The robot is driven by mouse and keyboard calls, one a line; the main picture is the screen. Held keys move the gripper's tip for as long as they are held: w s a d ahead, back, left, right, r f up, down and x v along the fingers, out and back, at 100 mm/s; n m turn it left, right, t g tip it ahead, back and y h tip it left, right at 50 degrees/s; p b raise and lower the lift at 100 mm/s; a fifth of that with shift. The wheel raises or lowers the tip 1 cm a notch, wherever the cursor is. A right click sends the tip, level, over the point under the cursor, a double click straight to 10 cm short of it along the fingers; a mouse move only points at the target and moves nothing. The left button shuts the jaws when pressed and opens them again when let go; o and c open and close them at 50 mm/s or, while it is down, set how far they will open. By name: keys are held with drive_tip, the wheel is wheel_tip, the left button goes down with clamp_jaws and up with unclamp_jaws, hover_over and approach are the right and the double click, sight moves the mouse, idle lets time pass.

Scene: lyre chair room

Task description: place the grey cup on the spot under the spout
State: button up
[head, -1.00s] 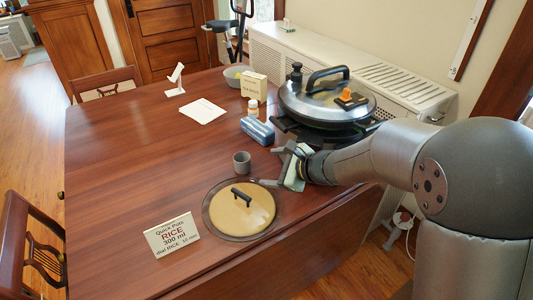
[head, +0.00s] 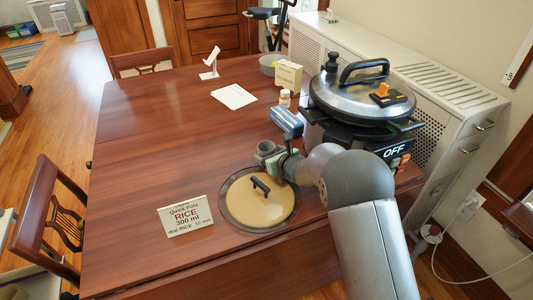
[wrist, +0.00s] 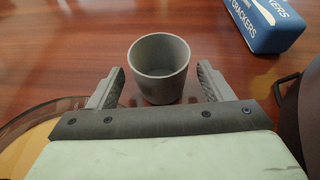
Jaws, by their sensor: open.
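The grey cup (head: 266,148) stands upright on the wooden table, just behind the round tan lid. In the wrist view the cup (wrist: 158,70) looks empty. My gripper (wrist: 160,80) is open, with one finger on each side of the cup's near part; the cup reaches past the fingertips. In the head view my gripper (head: 268,158) partly covers the cup. A dark cooker (head: 360,110) with a silver lid and an OFF display stands at the table's right. I cannot make out a spout or the spot under it.
The tan lid (head: 245,208) with a black handle lies close in front of my gripper. A RICE sign (head: 186,215) stands left of it. A blue crackers box (head: 286,121) lies behind the cup. A bottle (head: 284,98) and yellow box (head: 288,74) stand farther back.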

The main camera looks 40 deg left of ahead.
drive_tip(key=shift+w+a+f, duration=0.2)
drive_tip(key=shift+w+a, duration=0.05)
drive_tip(key=shift+a, duration=0.2)
drive_tip(key=c, duration=1.1)
drive_tip(key=shift+c, duration=0.2)
